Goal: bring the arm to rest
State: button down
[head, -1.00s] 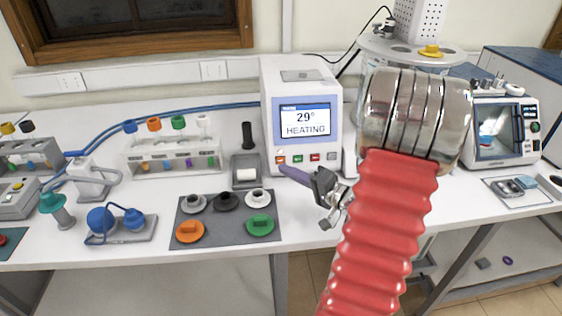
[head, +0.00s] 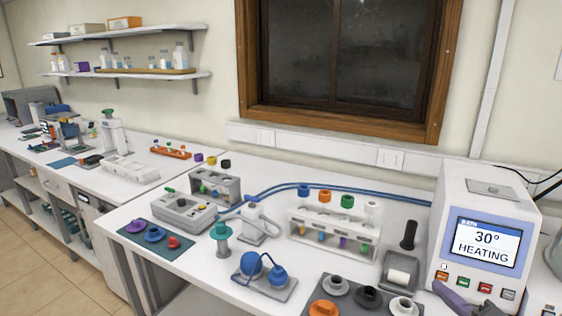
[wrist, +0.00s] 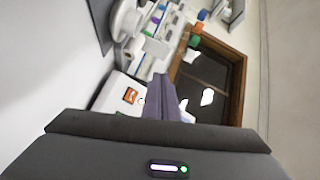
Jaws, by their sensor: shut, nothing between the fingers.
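My gripper (wrist: 161,82) shows in the wrist view with its purple-grey fingers together and nothing between them. In the head view only part of its purple finger (head: 452,298) shows at the lower right, in front of the heating bath (head: 480,238). The bath's screen reads 30° HEATING. The rest of my arm is outside the head view. The wrist view is tilted, with the bench items and the window beyond the fingers.
A tube rack (head: 335,235) with coloured caps, a small grey tray (head: 400,272) and a dark mat (head: 325,295) with round lids are left of the bath. Blue bulbs (head: 264,272) stand further left. Another bench (head: 62,148) and shelves (head: 125,73) are at the far left.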

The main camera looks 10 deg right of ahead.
jog(key=s+a+r+n+g+y, duration=0.1)
jog(key=a+n+g+y, duration=0.25)
jog(key=a, duration=0.75)
jog(key=a+r+n+g+y, duration=0.25)
jog(key=a+g, duration=0.25)
jog(key=a, duration=0.6)
jog(key=s+a+n+g+h, duration=0.5)
jog(key=s+a, duration=0.5)
jog(key=s, duration=0.1)
jog(key=r+h, duration=0.1)
jog(key=s+d+r+n+t+h, duration=0.1)
jog(key=r, duration=0.1)
jog(key=s+d+r+t+h, duration=0.1)
jog(key=h, duration=0.1)
jog(key=shift+s+d+r, duration=0.15)
jog(key=shift+d, duration=0.1)
